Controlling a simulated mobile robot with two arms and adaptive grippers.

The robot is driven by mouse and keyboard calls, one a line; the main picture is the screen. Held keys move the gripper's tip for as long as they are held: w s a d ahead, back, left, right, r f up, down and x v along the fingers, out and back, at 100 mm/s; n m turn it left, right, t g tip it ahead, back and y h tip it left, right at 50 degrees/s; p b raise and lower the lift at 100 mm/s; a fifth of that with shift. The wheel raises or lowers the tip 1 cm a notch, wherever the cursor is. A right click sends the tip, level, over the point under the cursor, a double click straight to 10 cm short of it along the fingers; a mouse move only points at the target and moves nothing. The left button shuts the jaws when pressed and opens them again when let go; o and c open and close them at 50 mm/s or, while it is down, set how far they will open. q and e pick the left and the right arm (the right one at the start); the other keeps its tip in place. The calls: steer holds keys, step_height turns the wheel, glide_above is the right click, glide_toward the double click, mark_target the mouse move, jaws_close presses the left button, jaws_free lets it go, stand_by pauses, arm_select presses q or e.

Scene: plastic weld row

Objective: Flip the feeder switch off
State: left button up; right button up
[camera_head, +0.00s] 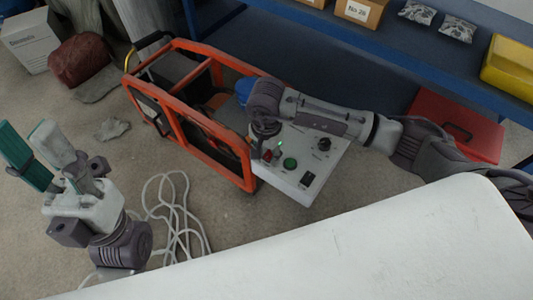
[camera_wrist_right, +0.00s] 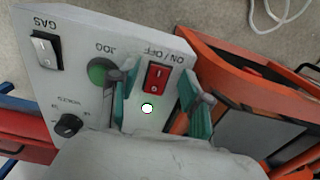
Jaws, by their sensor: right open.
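The feeder control box (camera_head: 273,187) is pale grey, with its panel facing up, next to the orange-framed machine. In the right wrist view its red ON/OFF rocker switch (camera_wrist_right: 157,79) shows beside a lit lamp (camera_wrist_right: 147,108). My right gripper (camera_wrist_right: 158,72) is open, with a green-padded finger on either side of the red switch. I cannot tell whether it touches the switch or the panel. In the head view the right wrist partly covers the switch. My left gripper (camera_head: 27,140) is open and empty at the left, away from the box.
The panel also holds a green JOG button (camera_wrist_right: 98,71), a black GAS rocker (camera_wrist_right: 46,50) and a black knob (camera_wrist_right: 68,125). The orange frame (camera_head: 200,125) stands close beside the box. A white cable (camera_head: 180,215) lies on the floor. A red case (camera_head: 460,125) is at the right.

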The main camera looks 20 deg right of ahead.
steer(key=shift+f, duration=0.1)
jaws_close()
steer(key=shift+w+d+g+y+b, duration=0.15)
steer(key=shift+d+g+y+b, duration=0.15)
steer(key=shift+g+y+b, duration=0.25)
steer(key=shift+g+y, duration=0.35)
steer(key=shift+y, duration=0.3)
jaws_free()
steer(key=v, duration=1.2)
